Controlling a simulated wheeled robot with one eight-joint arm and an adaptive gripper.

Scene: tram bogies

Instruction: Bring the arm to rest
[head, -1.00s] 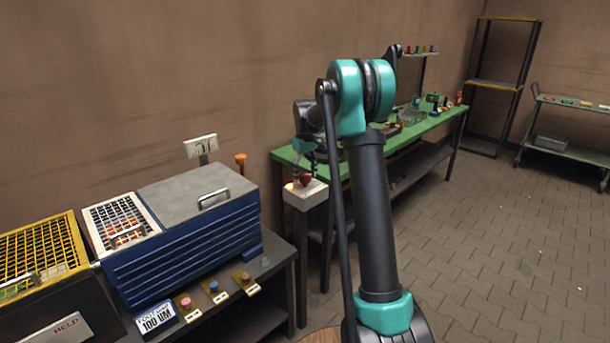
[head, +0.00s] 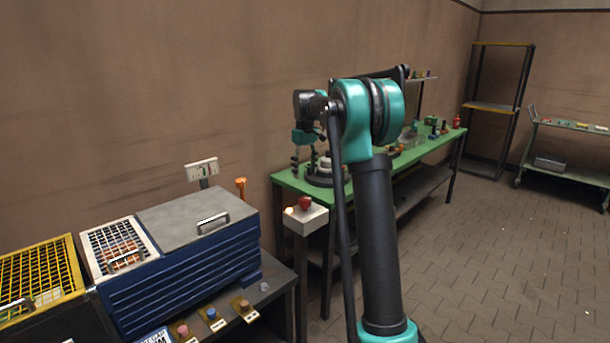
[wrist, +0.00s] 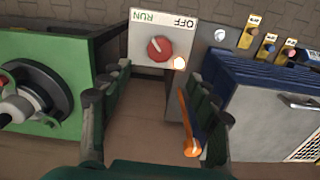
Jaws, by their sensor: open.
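My gripper (head: 306,162) hangs from my teal and black arm, above and behind the white switch box. In the wrist view its two dark fingers (wrist: 155,112) are spread apart with nothing between them. The switch box (head: 308,219) carries a red knob (head: 305,203) and a small lit lamp. In the wrist view the red knob (wrist: 160,48) sits beyond the fingertips, apart from them, between the labels RUN and OFF.
A blue machine with a grey lid (head: 185,240) stands at the left, beside a yellow mesh cover (head: 40,275). An orange handle (head: 240,187) rises behind it. A green bench (head: 285,180) runs along the wall.

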